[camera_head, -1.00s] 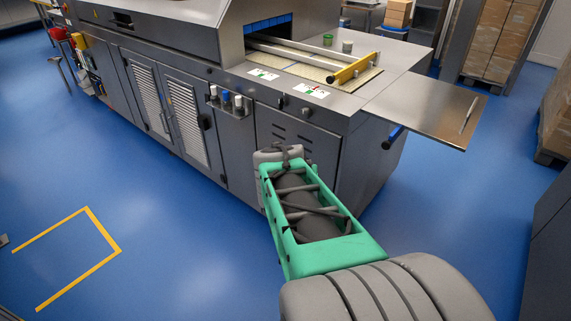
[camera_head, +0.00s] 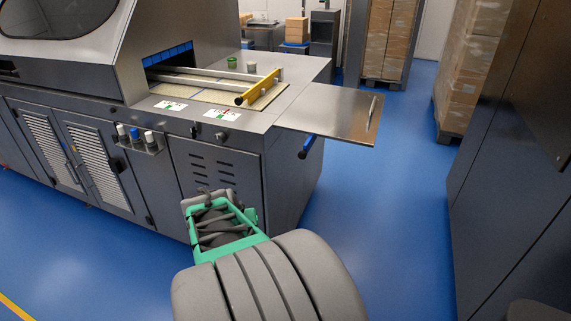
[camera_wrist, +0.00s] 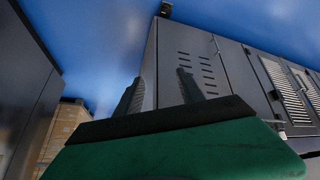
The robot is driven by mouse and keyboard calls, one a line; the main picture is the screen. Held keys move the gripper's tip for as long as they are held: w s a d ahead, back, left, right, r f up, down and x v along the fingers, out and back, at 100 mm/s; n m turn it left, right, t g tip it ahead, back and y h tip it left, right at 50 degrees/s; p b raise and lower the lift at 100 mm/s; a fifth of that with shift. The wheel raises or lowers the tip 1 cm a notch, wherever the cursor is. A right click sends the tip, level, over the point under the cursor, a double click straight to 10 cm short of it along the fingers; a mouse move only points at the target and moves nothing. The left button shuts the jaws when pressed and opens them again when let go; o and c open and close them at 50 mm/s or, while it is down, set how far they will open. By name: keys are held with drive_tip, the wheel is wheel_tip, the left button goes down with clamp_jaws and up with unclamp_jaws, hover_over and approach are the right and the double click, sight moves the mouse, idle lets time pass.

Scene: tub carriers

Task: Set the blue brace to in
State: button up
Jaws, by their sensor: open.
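The blue brace (camera_head: 307,147) is a short blue bar with a dark end. It sticks out from the right end face of the grey machine, just under the steel side leaf (camera_head: 330,112). The leaf stands level at the machine's end. My gripper (camera_head: 208,194) is low in front of the machine's vented door, to the left of and below the brace, and apart from it. In the wrist view its two dark fingers (camera_wrist: 160,95) are spread with nothing between them. I cannot make out the brace in the wrist view.
The machine's front (camera_head: 215,165) stands close ahead of my arm. A dark cabinet (camera_head: 515,170) is at the right. Blue floor (camera_head: 390,220) lies free between them. Stacked boxes on pallets (camera_head: 390,40) stand behind. A yellow bar (camera_head: 258,88) lies across the machine's top.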

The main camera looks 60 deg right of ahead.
drive_tip(key=s+d+f+m+g, duration=0.1)
drive_tip(key=s+d+f+g, duration=0.15)
drive_tip(key=s+f, duration=0.3)
drive_tip(key=m+t+h, duration=0.2)
drive_tip(key=m+h, duration=0.3)
drive_tip(key=h, duration=0.7)
approach(302, 156)
drive_tip(key=d, duration=0.5)
drive_tip(key=w+d, duration=0.1)
drive_tip(key=d, duration=0.2)
drive_tip(key=d+p, duration=0.1)
drive_tip(key=d, duration=0.1)
drive_tip(key=shift+w+d, duration=0.25)
drive_tip(key=shift+w, duration=0.05)
drive_tip(key=shift+c, duration=0.6)
clamp_jaws()
